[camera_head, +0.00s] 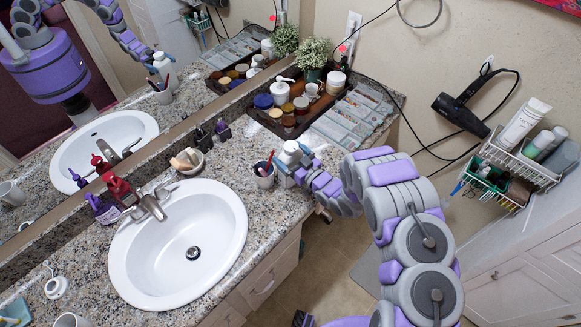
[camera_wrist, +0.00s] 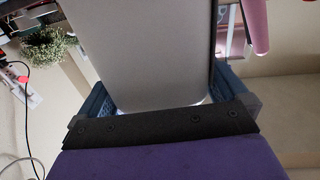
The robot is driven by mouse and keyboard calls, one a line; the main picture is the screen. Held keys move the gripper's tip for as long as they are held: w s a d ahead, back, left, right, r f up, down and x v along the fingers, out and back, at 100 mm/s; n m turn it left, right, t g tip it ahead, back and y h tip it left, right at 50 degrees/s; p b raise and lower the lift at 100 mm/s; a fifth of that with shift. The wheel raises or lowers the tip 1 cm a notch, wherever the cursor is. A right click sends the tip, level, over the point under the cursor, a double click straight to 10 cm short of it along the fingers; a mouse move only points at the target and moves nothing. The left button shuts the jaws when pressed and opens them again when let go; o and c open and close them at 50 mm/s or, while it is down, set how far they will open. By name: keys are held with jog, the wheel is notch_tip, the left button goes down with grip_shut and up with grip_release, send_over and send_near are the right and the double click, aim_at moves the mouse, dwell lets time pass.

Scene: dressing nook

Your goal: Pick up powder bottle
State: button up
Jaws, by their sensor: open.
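The powder bottle (camera_head: 291,150) is white with a rounded top and stands on the granite counter, right of the cup of brushes. My gripper (camera_head: 290,172) is at the bottle, low on its body, with the arm reaching in from the right. In the wrist view the bottle (camera_wrist: 140,50) fills the middle as a large pale shape. The blue fingers of my gripper (camera_wrist: 160,95) lie on either side of it. The jaws are open around the bottle; finger contact cannot be told. The bottle's lower part is hidden by my gripper in the head view.
A cup with brushes (camera_head: 265,175) stands close to the bottle's left. A white sink (camera_head: 178,245) lies left, with a red bottle (camera_head: 117,188) behind it. A tray of jars (camera_head: 295,125) and a potted plant (camera_head: 313,55) are behind. A mirror backs the counter.

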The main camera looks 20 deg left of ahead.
jog(key=shift+d, duration=0.1)
jog(key=c, duration=1.3)
jog(key=shift+r, duration=0.15)
